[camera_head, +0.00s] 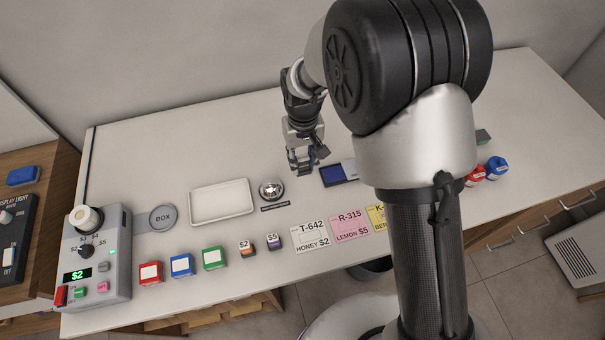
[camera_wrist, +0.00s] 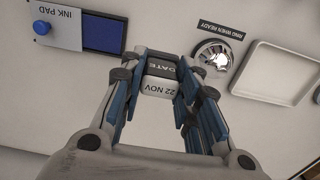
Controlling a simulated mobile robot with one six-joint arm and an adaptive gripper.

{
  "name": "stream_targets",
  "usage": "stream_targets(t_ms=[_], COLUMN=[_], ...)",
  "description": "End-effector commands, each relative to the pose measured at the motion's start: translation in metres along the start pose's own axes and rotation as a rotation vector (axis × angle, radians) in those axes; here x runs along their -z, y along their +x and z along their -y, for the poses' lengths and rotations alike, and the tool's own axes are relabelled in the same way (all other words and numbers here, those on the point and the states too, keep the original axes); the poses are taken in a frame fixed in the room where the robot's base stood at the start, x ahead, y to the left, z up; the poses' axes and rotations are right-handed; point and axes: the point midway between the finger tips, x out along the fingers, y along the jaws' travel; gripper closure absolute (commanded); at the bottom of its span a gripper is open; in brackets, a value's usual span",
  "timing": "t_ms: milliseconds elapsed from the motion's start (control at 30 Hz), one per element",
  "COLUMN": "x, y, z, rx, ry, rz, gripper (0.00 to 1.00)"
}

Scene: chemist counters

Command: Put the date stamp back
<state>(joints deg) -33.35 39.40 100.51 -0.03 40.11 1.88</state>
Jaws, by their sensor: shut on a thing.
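The date stamp (camera_wrist: 160,81) is a small block with a dark part marked DATE and a white face reading 22 NOV. In the wrist view it sits between the fingers of my gripper (camera_wrist: 163,75), which is shut on it. In the head view my gripper (camera_head: 303,164) is over the counter, between the bell and the ink pad; the stamp is hard to make out there. The ink pad (camera_head: 340,175) is blue with a grey lid and also shows in the wrist view (camera_wrist: 103,33). I cannot tell whether the stamp touches the counter.
A silver bell (camera_head: 271,189) and a white tray (camera_head: 221,202) stand left of my gripper. Several coloured boxes, small stamps and cards, including T-642 (camera_head: 311,236), line the front edge. A grey machine (camera_head: 95,258) stands at the left end. The counter's back is clear.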

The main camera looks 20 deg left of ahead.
Motion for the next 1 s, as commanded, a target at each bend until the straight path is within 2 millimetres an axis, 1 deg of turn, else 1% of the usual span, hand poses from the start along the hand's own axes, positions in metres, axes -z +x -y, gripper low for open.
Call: stream_targets(t_ms=[33, 267, 500, 567, 767, 900, 933, 1000], x=[0.0, 0.0, 0.0, 0.0, 0.001, 0.001, 0.0, 0.0], y=[0.01, 0.025, 0.06, 0.064, 0.062, 0.066, 0.066, 0.065], z=[0.0, 0.0, 0.0, 0.0, 0.0, 0.0, 0.0, 0.0], rx=[0.0, 0.0, 0.0, 0.0, 0.0, 0.0, 0.0, 0.0], ry=[0.0, 0.0, 0.0, 0.0, 0.0, 0.0, 0.0, 0.0], rz=[0.001, -0.001, 0.001, 0.0, -0.002, -0.002, -0.001, -0.001], gripper=[0.86, 0.86, 0.86, 0.86, 0.86, 0.86, 0.7, 0.65])
